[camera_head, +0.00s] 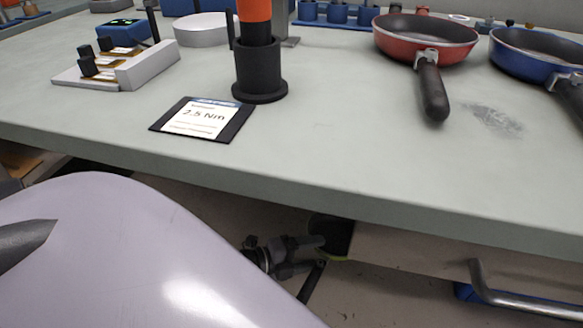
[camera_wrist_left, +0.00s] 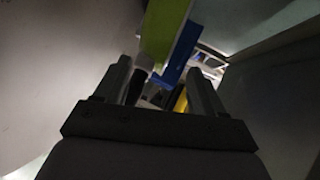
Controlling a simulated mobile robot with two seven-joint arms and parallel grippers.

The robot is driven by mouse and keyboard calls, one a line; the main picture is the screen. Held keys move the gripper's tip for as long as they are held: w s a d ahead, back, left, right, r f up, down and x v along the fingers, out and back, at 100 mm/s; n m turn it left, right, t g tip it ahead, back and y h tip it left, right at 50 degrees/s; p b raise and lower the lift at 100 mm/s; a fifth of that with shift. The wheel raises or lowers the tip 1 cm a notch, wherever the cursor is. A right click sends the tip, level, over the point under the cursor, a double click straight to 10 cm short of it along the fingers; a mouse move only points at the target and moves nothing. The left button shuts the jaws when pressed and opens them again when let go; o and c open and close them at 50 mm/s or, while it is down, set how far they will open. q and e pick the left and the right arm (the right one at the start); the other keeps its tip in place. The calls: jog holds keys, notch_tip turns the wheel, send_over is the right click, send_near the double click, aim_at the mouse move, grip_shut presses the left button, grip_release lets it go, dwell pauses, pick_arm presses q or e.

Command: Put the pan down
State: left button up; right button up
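A red pan (camera_head: 425,38) sits upright on the grey-green table, its black handle pointing toward the front edge. A blue pan (camera_head: 540,52) sits to its right, cut off by the picture's edge. Neither pan is held by a gripper in view. My left gripper (camera_wrist_left: 160,88) is open in the left wrist view, its two dark fingers apart with no pan between them. In the head view, a dark gripper-like part (camera_head: 300,256) shows below the table's front edge, apart from the pans. My right gripper is not in view.
A table (camera_head: 330,160) carries an orange-and-black tool in a black holder (camera_head: 260,85), a "2.5 Nm" card (camera_head: 200,118) and a small fixture (camera_head: 125,68). The middle front of the tabletop is clear. A metal bar handle (camera_head: 510,300) is below right. Green and blue shapes (camera_wrist_left: 175,50) lie beyond the fingers.

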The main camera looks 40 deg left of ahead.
pick_arm(q)
jog(key=shift+p+v, duration=0.65)
jog(key=shift+v, duration=1.85)
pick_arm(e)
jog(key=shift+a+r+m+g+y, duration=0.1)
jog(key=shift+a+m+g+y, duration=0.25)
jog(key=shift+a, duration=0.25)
pick_arm(q)
jog(key=o, duration=0.6)
jog(key=p+v, duration=0.2)
jog(key=v, duration=0.5)
jog(key=shift+p, duration=0.35)
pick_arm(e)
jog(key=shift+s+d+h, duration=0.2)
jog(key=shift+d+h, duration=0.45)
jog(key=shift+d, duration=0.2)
pick_arm(q)
jog(key=shift+s, duration=0.1)
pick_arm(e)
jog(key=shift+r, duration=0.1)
